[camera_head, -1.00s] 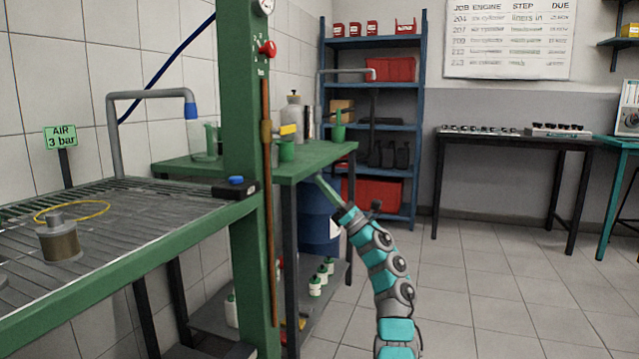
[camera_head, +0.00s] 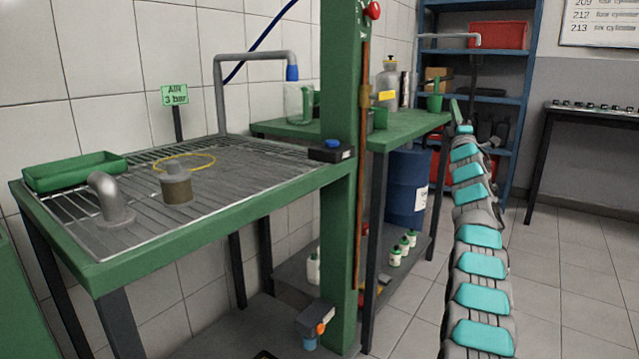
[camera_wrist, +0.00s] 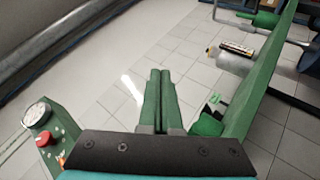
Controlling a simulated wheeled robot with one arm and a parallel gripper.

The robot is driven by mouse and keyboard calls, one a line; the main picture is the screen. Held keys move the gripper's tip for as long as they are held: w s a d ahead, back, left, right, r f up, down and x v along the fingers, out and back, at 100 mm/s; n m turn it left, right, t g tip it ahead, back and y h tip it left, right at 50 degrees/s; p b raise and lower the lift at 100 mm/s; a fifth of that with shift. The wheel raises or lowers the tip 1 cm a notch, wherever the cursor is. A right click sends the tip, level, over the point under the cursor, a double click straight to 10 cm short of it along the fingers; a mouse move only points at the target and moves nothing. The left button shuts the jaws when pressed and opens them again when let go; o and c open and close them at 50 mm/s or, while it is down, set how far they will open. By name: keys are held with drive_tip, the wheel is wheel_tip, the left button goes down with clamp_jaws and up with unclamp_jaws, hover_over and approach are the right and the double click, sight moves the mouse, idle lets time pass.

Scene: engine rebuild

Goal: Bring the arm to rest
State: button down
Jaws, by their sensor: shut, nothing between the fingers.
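My arm (camera_head: 478,240) rises from the bottom right of the head view, stretched up and away in a nearly straight line. My gripper (camera_head: 456,108) is at its far end, near the right end of the green bench. In the wrist view my gripper (camera_wrist: 159,75) shows two green fingers side by side, shut with nothing between them. Tiled floor lies beyond the fingertips.
A green-framed grate table (camera_head: 190,235) holds a green tray (camera_head: 75,172), a grey elbow pipe (camera_head: 108,198) and a cylindrical part (camera_head: 176,186). A green post (camera_head: 345,200) stands beside it. Open floor (camera_head: 560,290) lies at the right.

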drive_tip(key=s+a+f+m+g, duration=0.7)
drive_tip(key=s+f+g, duration=0.1)
drive_tip(key=s+f, duration=0.25)
drive_tip(key=s+a+f+m+g, duration=0.7)
drive_tip(key=s+f+g, duration=0.15)
drive_tip(key=s, duration=0.35)
drive_tip(key=s+a+f+m+g, duration=0.1)
drive_tip(key=s+a+f+g, duration=0.2)
drive_tip(key=s, duration=1.4)
drive_tip(key=s+a+f+m+g+y+p, duration=0.1)
drive_tip(key=s+a+f+m+g, duration=0.1)
drive_tip(key=s+f, duration=0.7)
drive_tip(key=s+a+f+m+g, duration=0.1)
drive_tip(key=s+a+f+g, duration=0.4)
drive_tip(key=s, duration=2.1)
drive_tip(key=shift+f+g+y, duration=0.4)
drive_tip(key=shift+f+g, duration=0.05)
drive_tip(key=shift+f, duration=0.25)
